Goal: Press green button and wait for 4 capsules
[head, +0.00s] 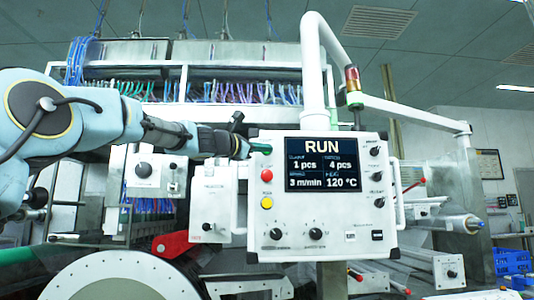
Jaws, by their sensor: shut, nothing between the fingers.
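The white control panel (340,222) faces me, with a lit screen (322,167). The screen reads "RUN", "1 pcs", "4 pcs", "3 m/min" and "120 °C". The green button (262,148) is at the panel's upper left, mostly covered by my gripper (247,149). My gripper comes in from the left, is shut and empty, and has its tip at the green button. I cannot tell whether it touches or presses it. No capsules can be made out.
Below the green button are a red button (266,175) and a yellow button (267,203). Black knobs (316,234) sit lower on the panel. A large pale drum (120,278) is at lower left. A white support tube (313,70) rises above the panel.

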